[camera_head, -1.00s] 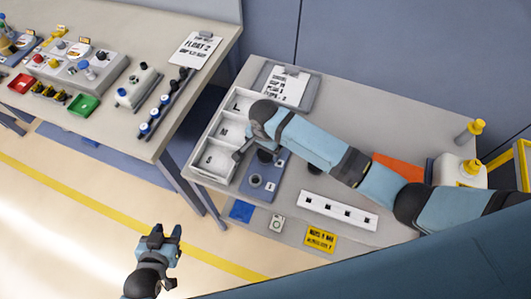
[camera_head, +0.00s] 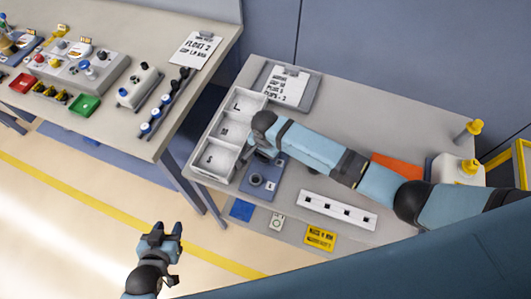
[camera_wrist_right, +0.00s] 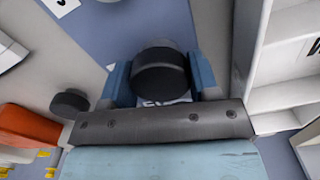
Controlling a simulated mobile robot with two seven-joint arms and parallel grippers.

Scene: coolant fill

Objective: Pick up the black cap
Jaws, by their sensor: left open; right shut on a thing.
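A black round cap (camera_wrist_right: 160,72) sits between the two blue fingers of my right gripper (camera_wrist_right: 160,85) in the right wrist view. The gripper is shut on it. In the head view my right gripper (camera_head: 248,158) is beside the white divided tray, by the top of the blue mat (camera_head: 272,188); the held cap is hard to make out there. Another black round piece (camera_head: 256,180) is on the mat. A further black disc (camera_wrist_right: 70,102) shows left of the gripper in the wrist view. My left gripper (camera_head: 167,230) is open and empty over the floor.
The white tray (camera_head: 208,176) has compartments marked L, M and S. A clipboard (camera_head: 287,88) lies behind it. A white strip with dark holes (camera_head: 338,212), an orange piece (camera_head: 398,166) and a white bottle (camera_head: 458,170) are to the right. Another bench stands at left.

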